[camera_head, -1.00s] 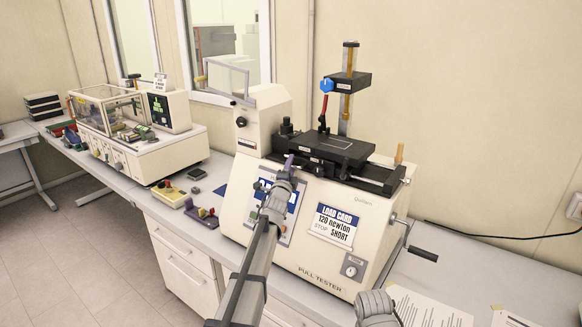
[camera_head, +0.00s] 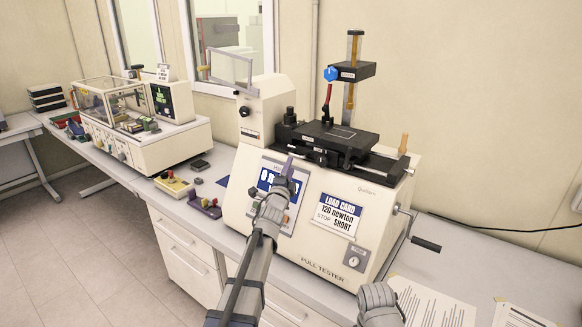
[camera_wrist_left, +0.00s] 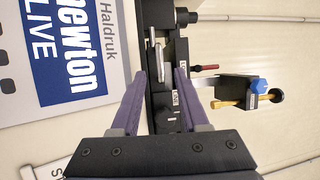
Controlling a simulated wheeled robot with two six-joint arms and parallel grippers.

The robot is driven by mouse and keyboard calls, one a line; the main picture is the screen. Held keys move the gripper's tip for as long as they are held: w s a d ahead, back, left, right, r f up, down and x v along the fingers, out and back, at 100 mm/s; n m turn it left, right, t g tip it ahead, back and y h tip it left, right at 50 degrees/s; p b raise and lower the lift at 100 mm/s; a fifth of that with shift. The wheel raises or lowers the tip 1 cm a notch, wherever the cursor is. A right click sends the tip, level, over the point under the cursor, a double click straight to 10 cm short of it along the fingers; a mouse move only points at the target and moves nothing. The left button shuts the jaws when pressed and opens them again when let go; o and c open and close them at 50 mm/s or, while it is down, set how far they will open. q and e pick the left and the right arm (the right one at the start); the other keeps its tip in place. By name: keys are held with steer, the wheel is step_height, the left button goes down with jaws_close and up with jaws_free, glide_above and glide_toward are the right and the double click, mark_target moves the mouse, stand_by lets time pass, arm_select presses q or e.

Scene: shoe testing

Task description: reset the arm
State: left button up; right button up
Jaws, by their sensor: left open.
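My left gripper (camera_head: 288,166) is in front of the pull tester (camera_head: 345,255) in the head view, over the display panel on its front face. In the left wrist view its two purple fingers (camera_wrist_left: 159,78) are spread apart with nothing between them. Beyond the fingers show the tester's black platform parts. The display panel (camera_wrist_left: 72,50) with "newton LIVE" is at the left of that view. Part of my right arm shows at the bottom of the head view; its jaws are not visible.
The tester's black clamp platform (camera_head: 328,140) and side crank (camera_head: 425,243) stick out. A blue-knobbed post (camera_head: 352,72) rises behind. Small coloured control blocks (camera_head: 173,185) lie to the left, near another cased machine (camera_head: 150,145). Papers (camera_head: 432,305) lie at the right.

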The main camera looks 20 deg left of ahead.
arm_select(q)
steer(key=s+d+f+n+g+b, duration=0.1)
steer(key=s+d+f+n+g, duration=0.4)
steer(key=f, duration=0.4)
steer(key=s+d+f+n+g, duration=0.35)
steer(key=s+d+f, duration=0.25)
steer(key=s+f, duration=0.25)
steer(key=s+d+f+n+g, duration=0.1)
steer(key=s+d+f+g, duration=0.2)
steer(key=s, duration=0.6)
steer(key=s+d+f+n+g+b, duration=0.1)
steer(key=s+d+f+n+g, duration=0.1)
steer(key=s, duration=0.7)
steer(key=s+d+f+n+g, duration=0.1)
steer(key=s+d+f+g, duration=0.2)
steer(key=s, duration=0.6)
step_height(320, 180, down, 2)
steer(key=g, duration=0.3)
steer(key=shift+s+d+f, duration=0.15)
steer(key=shift+s+d, duration=0.05)
steer(key=shift+d, duration=0.2)
